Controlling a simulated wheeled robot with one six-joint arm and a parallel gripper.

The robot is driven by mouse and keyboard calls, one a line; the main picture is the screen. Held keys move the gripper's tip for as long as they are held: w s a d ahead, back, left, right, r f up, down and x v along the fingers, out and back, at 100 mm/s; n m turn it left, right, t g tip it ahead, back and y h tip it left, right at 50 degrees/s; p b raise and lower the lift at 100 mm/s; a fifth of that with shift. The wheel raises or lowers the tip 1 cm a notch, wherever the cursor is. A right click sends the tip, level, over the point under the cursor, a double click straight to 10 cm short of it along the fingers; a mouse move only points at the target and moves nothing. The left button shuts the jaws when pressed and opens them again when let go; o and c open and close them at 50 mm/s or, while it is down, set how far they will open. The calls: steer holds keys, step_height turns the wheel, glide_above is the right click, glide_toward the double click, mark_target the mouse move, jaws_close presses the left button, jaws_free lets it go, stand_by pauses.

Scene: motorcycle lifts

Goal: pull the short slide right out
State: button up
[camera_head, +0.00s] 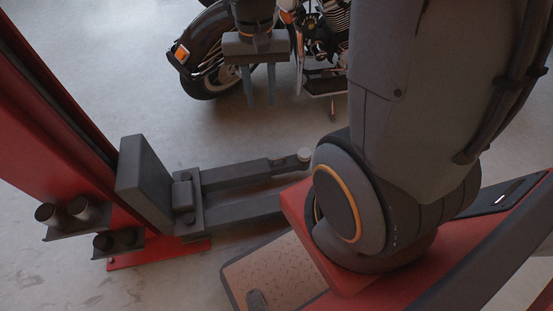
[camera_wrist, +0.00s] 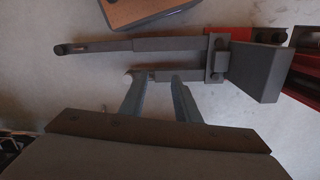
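The short slide (camera_head: 284,164) is a dark grey bar with a round pale pad on its free end. It sticks a little way out of the nearer-to-motorcycle lift arm (camera_head: 235,175). In the wrist view the short slide (camera_wrist: 142,76) shows near and between my fingertips, its pad end by the left one. My gripper (camera_head: 260,104) points down with its two fingers apart and empty; in the head view its tips stand clear of the arm, towards the motorcycle. It also shows in the wrist view (camera_wrist: 153,79). The exact height gap is unclear.
A second, longer lift arm (camera_wrist: 150,44) runs alongside; my own arm hides its end in the head view. Both arms leave a grey carriage (camera_head: 145,185) on a red post (camera_head: 50,120). A motorcycle (camera_head: 210,50) stands behind my gripper. Floor between is clear.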

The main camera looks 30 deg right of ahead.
steer(key=w+d+f+m+b, duration=0.4)
steer(key=f+b, duration=0.7)
steer(key=f, duration=0.7)
steer(key=w+d+f+m+g+b, duration=0.1)
steer(key=w+d+f+m+b, duration=0.4)
steer(key=f+b, duration=0.7)
steer(key=w+d+f+m+b, duration=0.5)
steer(key=f+b, duration=0.6)
steer(key=f, duration=1.4)
steer(key=shift+w+d+m+g+y, duration=0.1)
steer(key=shift+w+m+g+y, duration=0.2)
steer(key=shift+w+m, duration=0.7)
jaws_close()
